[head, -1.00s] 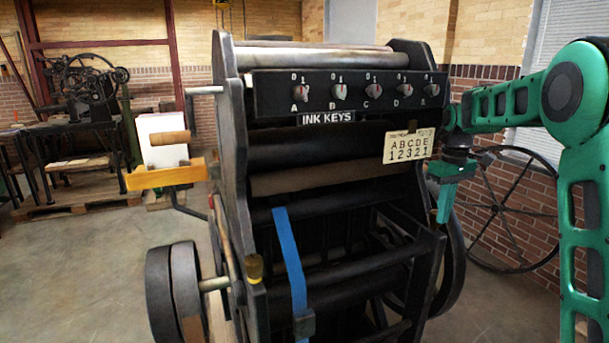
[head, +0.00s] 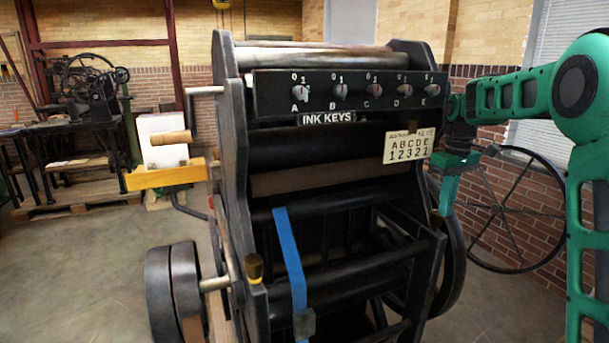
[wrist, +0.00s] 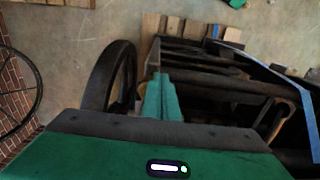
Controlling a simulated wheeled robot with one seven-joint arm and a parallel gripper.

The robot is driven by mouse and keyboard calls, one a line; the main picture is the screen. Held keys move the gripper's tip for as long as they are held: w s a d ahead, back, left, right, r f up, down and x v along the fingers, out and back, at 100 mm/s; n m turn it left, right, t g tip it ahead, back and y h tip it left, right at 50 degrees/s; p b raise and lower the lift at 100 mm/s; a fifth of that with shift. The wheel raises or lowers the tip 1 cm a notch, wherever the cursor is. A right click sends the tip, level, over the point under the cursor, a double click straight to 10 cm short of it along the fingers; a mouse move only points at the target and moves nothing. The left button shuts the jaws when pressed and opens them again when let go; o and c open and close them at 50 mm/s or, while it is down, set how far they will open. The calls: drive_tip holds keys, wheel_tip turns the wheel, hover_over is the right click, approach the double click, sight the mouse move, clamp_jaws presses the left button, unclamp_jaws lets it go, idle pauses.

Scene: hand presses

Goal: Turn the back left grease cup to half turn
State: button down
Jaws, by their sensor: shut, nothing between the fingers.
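A small brownish piece, perhaps another cup (head: 436,217), shows at the right side of the press, just below and left of my fingertips. I cannot tell which cup is the back left one. My gripper (head: 445,208) points down beside the right side of the press, with its fingers together and empty. In the wrist view the shut green fingers (wrist: 158,80) are over the press's edge, beside a dark wheel (wrist: 108,90), and hide what lies directly beneath them.
An ink key panel (head: 350,93) and a hanging card (head: 408,146) are on the press front, left of my arm. A large spoked wheel (head: 515,215) stands near the brick wall at right. Floor is open at left.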

drive_tip(key=shift+r, duration=2)
